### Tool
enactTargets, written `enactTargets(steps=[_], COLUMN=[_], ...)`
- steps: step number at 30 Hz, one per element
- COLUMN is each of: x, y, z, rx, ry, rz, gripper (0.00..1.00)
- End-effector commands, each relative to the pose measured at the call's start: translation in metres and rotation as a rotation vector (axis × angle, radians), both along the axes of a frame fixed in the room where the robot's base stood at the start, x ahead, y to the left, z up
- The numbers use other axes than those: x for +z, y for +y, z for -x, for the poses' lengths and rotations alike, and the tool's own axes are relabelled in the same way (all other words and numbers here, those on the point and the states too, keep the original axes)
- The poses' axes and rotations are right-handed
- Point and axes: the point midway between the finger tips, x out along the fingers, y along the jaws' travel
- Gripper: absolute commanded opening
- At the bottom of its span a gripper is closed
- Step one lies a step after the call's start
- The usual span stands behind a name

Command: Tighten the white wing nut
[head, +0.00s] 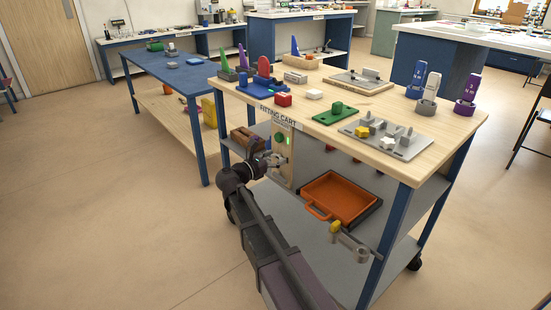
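A small white piece (387,143), which looks like the white wing nut, sits at the front of a grey plate (409,151) on the right part of the cart top. Its wings and how it sits on its stud are too small to make out. A yellow piece (362,131) sits just left of it on the same plate, with several grey upright parts behind. My gripper (276,160) is at the cart's left end, below the top and close to the front panel. It is well left of and lower than the white piece. Its fingers are too small to read.
The fitting cart's wooden top (335,138) also carries a green plate (334,113), red and white blocks, and bottles in holders (427,92). An orange tray (340,196) lies on a lower shelf.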

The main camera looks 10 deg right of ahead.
Motion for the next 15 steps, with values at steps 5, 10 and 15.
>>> enactTargets(steps=[5,10,15], x=[0.0000,0.0000,0.0000], y=[-0.0001,-0.0002,-0.0004], z=[0.0001,0.0000,0.0001], rx=[0.000,0.000,-0.001], ry=[0.000,-0.003,-0.021], rz=[0.000,-0.002,-0.012], gripper=[0.21,0.20,0.20])
